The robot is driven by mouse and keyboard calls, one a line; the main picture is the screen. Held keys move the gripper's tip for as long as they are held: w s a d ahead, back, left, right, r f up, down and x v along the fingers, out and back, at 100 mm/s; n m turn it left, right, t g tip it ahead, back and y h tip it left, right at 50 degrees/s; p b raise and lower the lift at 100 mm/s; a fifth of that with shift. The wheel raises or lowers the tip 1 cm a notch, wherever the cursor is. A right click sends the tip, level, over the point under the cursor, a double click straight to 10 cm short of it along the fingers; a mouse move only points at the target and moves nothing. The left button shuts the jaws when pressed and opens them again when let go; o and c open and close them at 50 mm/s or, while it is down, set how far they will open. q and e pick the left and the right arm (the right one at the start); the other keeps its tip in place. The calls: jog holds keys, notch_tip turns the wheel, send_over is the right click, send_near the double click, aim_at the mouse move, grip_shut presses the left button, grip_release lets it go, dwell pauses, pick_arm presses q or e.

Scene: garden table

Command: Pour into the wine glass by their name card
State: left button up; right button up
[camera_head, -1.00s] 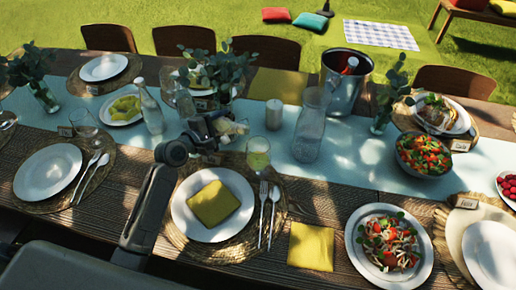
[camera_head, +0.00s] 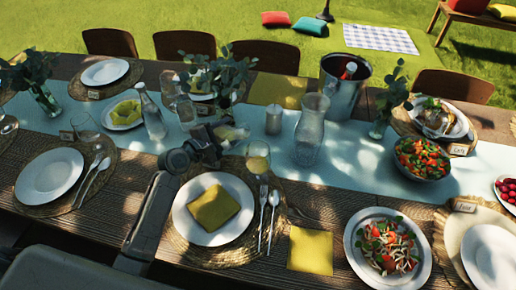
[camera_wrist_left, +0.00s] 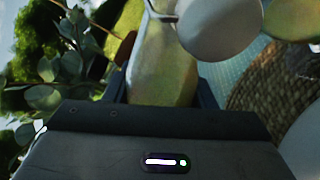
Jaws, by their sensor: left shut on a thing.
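My left gripper (camera_head: 218,134) is shut on a pale yellow-green container (camera_head: 234,133), seemingly a bottle or jug, tilted above the runner behind the near middle place setting. The container fills the space between the fingers in the left wrist view (camera_wrist_left: 160,70); its mouth cannot be made out. A wine glass (camera_head: 258,158) stands upright just right of and nearer than the container, with a pale yellowish tint low in it. Whether liquid is flowing cannot be told. My right gripper is out of view.
A plate with a yellow napkin (camera_head: 213,208) lies in front of the arm. A clear carafe (camera_head: 311,130), a candle (camera_head: 273,120) and a metal bucket (camera_head: 345,85) stand to the right. A vase of leaves (camera_head: 228,75) is close behind the gripper. A glass bottle (camera_head: 152,115) stands left.

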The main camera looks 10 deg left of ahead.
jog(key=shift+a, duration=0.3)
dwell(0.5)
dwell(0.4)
